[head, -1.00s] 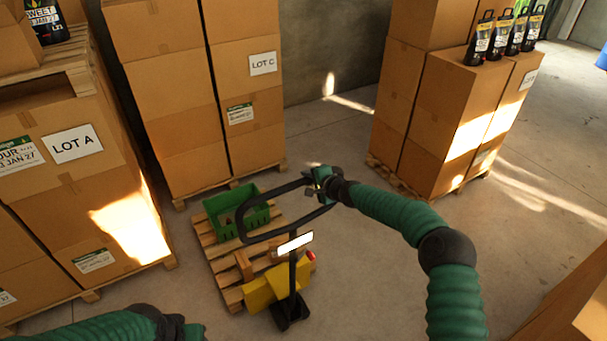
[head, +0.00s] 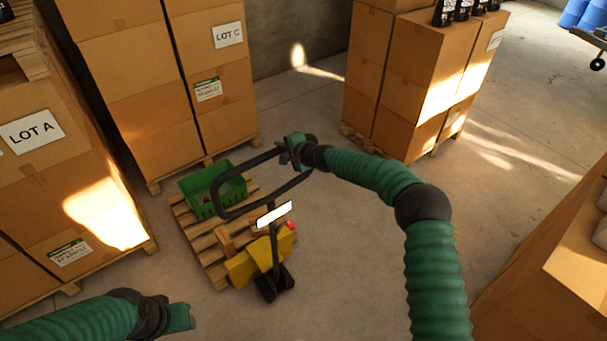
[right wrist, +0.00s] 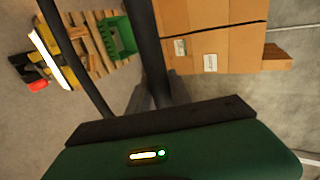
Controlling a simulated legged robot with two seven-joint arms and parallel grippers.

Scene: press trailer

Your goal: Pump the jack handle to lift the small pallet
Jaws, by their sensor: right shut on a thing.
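The jack handle (head: 222,184) is a dark loop on a post, raised above the yellow pallet jack (head: 250,262). The jack stands at the near end of the small wooden pallet (head: 208,245), which carries a green crate (head: 202,202). My right gripper (head: 297,150) is shut on the right end of the handle loop. In the right wrist view the handle bar (right wrist: 150,55) runs up from the gripper. My left gripper (head: 190,315) is at the lower left, away from the jack. Its fingers are too small and dark to tell their state.
Stacked boxes marked LOT A (head: 75,165) stand at the left and LOT C (head: 205,75) behind the pallet. Another box stack (head: 415,75) is at the back right, and a box (head: 550,260) is near right. Floor between is clear.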

